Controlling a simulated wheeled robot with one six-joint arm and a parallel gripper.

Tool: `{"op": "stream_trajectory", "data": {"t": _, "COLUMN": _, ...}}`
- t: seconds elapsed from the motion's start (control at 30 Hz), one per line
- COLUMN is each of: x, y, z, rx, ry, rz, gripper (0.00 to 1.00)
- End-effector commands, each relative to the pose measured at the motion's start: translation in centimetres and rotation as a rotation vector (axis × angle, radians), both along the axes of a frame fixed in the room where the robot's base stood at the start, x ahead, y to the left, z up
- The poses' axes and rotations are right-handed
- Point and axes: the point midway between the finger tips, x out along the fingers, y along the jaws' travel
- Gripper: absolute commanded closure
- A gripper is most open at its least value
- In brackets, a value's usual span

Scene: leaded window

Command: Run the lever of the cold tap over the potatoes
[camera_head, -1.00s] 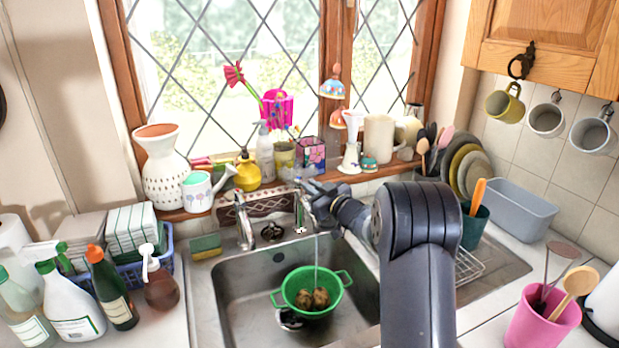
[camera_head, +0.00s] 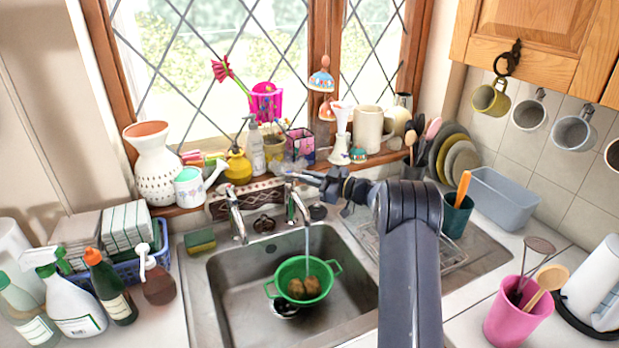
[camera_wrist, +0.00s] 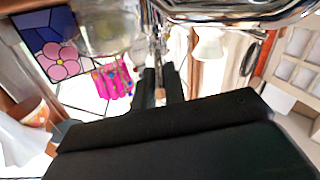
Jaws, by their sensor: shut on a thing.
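Two chrome taps stand behind the sink. The right tap (camera_head: 292,207) has its spout over the green colander (camera_head: 328,282), and a thin stream of water (camera_head: 308,242) falls from it. Two brown potatoes (camera_head: 311,285) lie in the colander, under the stream. My gripper (camera_head: 300,177) is at the top of the right tap, reaching in from the right. It is shut on the lever there; the lever itself is mostly hidden. In the wrist view, the dark fingers (camera_wrist: 160,84) are close together, just below blurred chrome tap metal (camera_wrist: 235,12).
The left tap (camera_head: 235,216) stands close by.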

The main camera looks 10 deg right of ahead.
Motion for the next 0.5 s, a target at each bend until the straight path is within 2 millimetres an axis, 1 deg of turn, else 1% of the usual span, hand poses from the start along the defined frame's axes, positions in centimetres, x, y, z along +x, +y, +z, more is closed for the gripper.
{"op": "stream_trajectory", "data": {"t": 0.27, "x": 0.00, "y": 0.08, "z": 0.00, "rx": 0.002, "ry": 0.000, "rz": 0.001, "gripper": 1.00}}
{"op": "stream_trajectory", "data": {"t": 0.3, "x": 0.01, "y": 0.07, "z": 0.00, "rx": 0.002, "ry": 0.000, "rz": 0.001, "gripper": 0.87}}
{"op": "stream_trajectory", "data": {"t": 0.5, "x": 0.01, "y": 0.05, "z": 0.02, "rx": 0.002, "ry": -0.001, "rz": 0.000, "gripper": 0.71}}
